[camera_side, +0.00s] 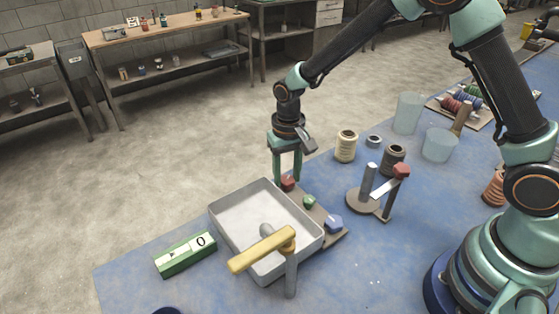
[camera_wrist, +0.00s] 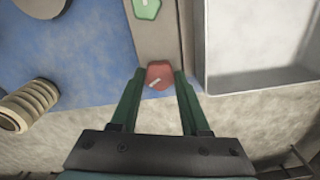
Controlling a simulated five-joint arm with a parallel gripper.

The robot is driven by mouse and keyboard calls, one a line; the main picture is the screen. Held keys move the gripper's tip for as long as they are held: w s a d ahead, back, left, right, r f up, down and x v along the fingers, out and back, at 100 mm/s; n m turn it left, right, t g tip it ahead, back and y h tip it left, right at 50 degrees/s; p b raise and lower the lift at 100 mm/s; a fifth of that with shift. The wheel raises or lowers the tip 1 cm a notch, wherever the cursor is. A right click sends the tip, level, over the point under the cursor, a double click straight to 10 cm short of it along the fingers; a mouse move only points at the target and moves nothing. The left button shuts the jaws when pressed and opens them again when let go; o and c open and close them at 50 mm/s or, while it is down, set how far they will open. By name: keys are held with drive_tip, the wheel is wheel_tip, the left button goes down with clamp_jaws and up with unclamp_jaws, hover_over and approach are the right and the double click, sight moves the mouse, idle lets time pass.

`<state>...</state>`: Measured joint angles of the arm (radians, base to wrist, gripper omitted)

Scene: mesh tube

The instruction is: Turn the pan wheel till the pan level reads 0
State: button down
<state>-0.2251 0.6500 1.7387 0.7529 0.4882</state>
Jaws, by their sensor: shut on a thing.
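My gripper (camera_side: 287,178) points down and is shut on the red knob (camera_wrist: 158,74), with one green finger on each side of it in the wrist view. The red knob sits at the far end of a brown strip (camera_side: 318,212) along the right side of the pale pan (camera_side: 225,234). A green knob (camera_side: 309,202) and a blue knob (camera_side: 334,222) sit farther along the strip. No label shows which knob is the pan wheel. The green-framed readout (camera_side: 186,253) left of the pan shows 0. The red knob has a pale mark on top.
A yellow spout (camera_side: 262,250) on a grey post reaches over the pan's near side. A stand with a red-tipped arm (camera_side: 383,185) is right of the knobs. Spools (camera_side: 346,146) and clear cups (camera_side: 408,112) stand behind.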

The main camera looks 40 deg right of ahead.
sight(288, 180)
drive_tip(key=shift+r, duration=0.1)
drive_tip(key=shift+c, duration=1.9)
unclamp_jaws()
wheel_tip(288, 180, up, 12)
drive_tip(key=shift+r, duration=0.1)
drive_tip(key=s+d+r+n+t, duration=0.1)
drive_tip(key=s+d+r+t, duration=0.1)
drive_tip(key=s+d+r, duration=0.2)
drive_tip(key=s+d+r+n+t, duration=0.2)
drive_tip(key=s+d+r, duration=0.3)
drive_tip(key=s, duration=0.5)
drive_tip(key=shift+s+d+t, duration=0.15)
drive_tip(key=shift+d+t, duration=0.25)
drive_tip(key=shift+t, duration=0.4)
